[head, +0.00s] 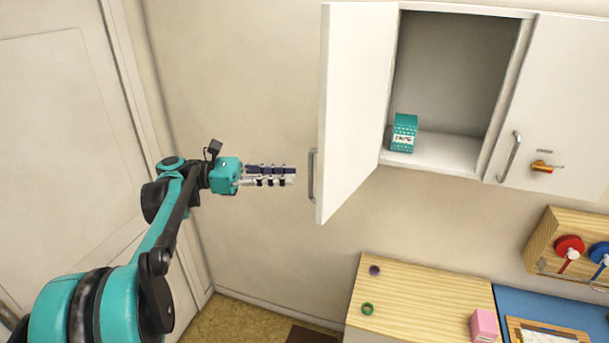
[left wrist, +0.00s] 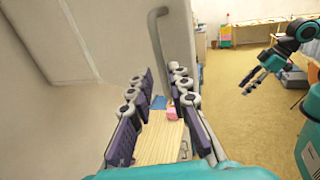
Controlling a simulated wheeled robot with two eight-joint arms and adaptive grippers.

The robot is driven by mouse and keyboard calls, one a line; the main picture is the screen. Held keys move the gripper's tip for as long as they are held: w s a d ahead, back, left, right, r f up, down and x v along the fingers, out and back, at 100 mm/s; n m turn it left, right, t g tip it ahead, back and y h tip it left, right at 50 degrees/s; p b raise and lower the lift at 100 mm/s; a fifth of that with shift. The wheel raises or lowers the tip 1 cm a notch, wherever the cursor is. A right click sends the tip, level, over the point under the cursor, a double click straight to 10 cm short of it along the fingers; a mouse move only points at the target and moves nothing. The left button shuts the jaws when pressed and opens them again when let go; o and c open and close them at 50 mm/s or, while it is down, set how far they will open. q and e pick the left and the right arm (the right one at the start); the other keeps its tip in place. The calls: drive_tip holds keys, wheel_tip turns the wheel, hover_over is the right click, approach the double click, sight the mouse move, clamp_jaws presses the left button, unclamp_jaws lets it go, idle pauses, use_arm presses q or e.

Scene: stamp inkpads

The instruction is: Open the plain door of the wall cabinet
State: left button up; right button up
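The plain door (head: 355,110) of the wall cabinet (head: 450,75) stands swung well open, its hinged edge at the cabinet's left side. Its grey bar handle (head: 312,175) is on the free edge and also shows in the left wrist view (left wrist: 158,35). My left gripper (head: 290,176) is open and empty, just left of the handle in the head view and not touching it. Its fingers are apart in the left wrist view (left wrist: 160,85). My right gripper (left wrist: 256,82) shows only small in the left wrist view; its finger state is unclear.
A teal box (head: 404,133) stands inside the open cabinet. The other door (head: 560,110) is shut and has an orange latch (head: 542,166). Below are a wooden worktop (head: 420,290) with two small rings, a pink block (head: 484,325) and a blue mat (head: 540,303).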

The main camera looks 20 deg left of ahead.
use_arm(q)
drive_tip(key=v, duration=0.5)
drive_tip(key=shift+s+a, duration=0.1)
drive_tip(key=shift+a, duration=0.3)
